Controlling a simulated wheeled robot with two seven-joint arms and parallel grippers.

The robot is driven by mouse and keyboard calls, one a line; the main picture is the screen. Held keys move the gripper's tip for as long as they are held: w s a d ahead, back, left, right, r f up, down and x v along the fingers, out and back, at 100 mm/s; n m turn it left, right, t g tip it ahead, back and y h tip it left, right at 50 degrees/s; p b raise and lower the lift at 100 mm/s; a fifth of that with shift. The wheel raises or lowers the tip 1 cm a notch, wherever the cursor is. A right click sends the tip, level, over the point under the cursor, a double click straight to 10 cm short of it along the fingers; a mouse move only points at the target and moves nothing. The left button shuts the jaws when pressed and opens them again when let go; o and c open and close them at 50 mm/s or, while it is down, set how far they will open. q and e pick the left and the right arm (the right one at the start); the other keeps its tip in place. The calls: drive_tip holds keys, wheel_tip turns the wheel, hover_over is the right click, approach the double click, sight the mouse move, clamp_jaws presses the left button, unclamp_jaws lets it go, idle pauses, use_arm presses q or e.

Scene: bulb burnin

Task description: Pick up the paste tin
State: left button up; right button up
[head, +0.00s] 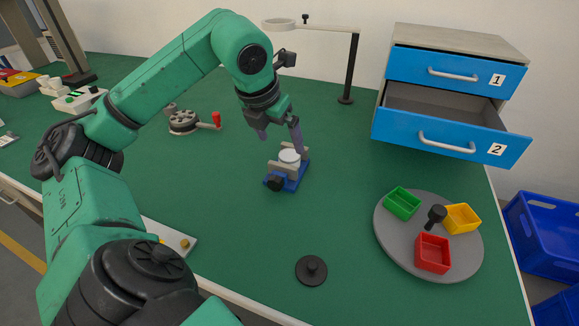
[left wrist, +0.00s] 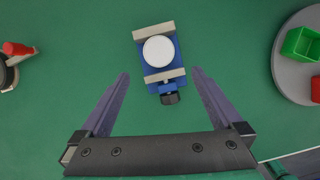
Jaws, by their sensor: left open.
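A white round lidded thing, which looks like the paste tin (head: 289,156), sits between the grey jaws of a small blue vise (head: 301,176) on the green table. In the left wrist view the tin (left wrist: 159,50) shows from above as a white disc, and the vise (left wrist: 176,79) has a black knob at its near end. My left gripper (head: 281,141) is open and empty, above and just behind the tin in the head view. In the left wrist view its fingertips (left wrist: 161,74) are spread wide, short of the tin and apart from it. My right gripper is not in view.
A blue drawer cabinet (head: 455,65) has drawer 2 pulled out. A grey turntable (head: 400,245) carries green, yellow and red bins. A black knobbed disc (head: 311,271) lies in front. A red-handled crank wheel (head: 183,122) and a lamp stand (head: 350,75) stand behind.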

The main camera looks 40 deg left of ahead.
sight(288, 156)
use_arm(q)
drive_tip(key=x, duration=0.9)
drive_tip(key=shift+w+a+r, duration=0.1)
drive_tip(key=shift+w+a, duration=0.05)
drive_tip(key=shift+w, duration=0.1)
drive_tip(key=shift+s+r, duration=0.1)
drive_tip(key=shift+r, duration=0.05)
clamp_jaws()
